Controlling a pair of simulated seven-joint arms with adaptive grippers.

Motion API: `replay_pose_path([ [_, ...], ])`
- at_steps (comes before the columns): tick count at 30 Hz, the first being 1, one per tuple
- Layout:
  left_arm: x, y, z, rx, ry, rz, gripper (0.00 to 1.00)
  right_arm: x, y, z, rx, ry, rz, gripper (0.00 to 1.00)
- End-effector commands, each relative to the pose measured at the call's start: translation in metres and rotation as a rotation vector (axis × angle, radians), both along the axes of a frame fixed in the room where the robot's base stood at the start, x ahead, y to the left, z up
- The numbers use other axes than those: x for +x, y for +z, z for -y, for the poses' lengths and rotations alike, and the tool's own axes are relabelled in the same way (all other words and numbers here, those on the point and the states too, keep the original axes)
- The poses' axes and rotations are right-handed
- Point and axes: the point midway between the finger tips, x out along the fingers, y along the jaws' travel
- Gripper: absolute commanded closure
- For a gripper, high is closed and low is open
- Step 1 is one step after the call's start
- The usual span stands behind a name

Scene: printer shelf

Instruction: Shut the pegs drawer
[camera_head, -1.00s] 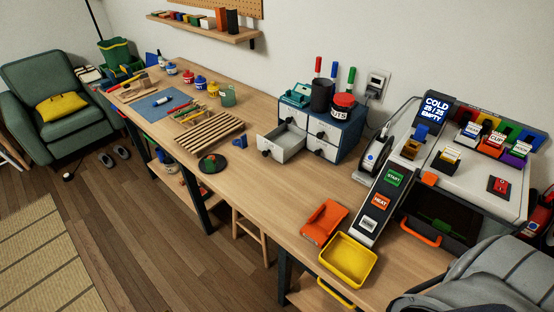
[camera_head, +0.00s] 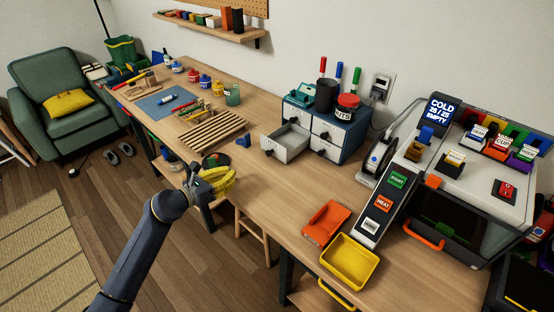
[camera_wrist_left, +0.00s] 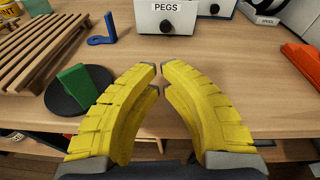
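My right gripper is not in view.
A dark round base with a green block (camera_wrist_left: 78,88) lies left of the fingers. A slatted wooden rack (camera_head: 215,130) and blue hook (camera_wrist_left: 103,30) are beyond. An orange tray (camera_head: 325,220) and yellow bin (camera_head: 350,262) stand right. The tabletop before the drawer is clear.

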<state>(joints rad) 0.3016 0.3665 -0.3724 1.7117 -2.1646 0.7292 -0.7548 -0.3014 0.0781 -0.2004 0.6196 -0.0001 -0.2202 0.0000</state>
Motion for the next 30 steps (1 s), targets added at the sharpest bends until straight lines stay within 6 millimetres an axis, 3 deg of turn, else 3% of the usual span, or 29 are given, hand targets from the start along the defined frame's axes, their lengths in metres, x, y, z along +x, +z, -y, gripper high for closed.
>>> replay_pose_path([
  [11, 0.009, -0.005, 0.014, 0.112, -0.023, 0.065, 1.0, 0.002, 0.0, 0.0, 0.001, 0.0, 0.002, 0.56],
  [30, 0.077, -0.024, 0.087, 0.108, -0.023, 0.063, 1.0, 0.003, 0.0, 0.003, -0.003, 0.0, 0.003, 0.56],
])
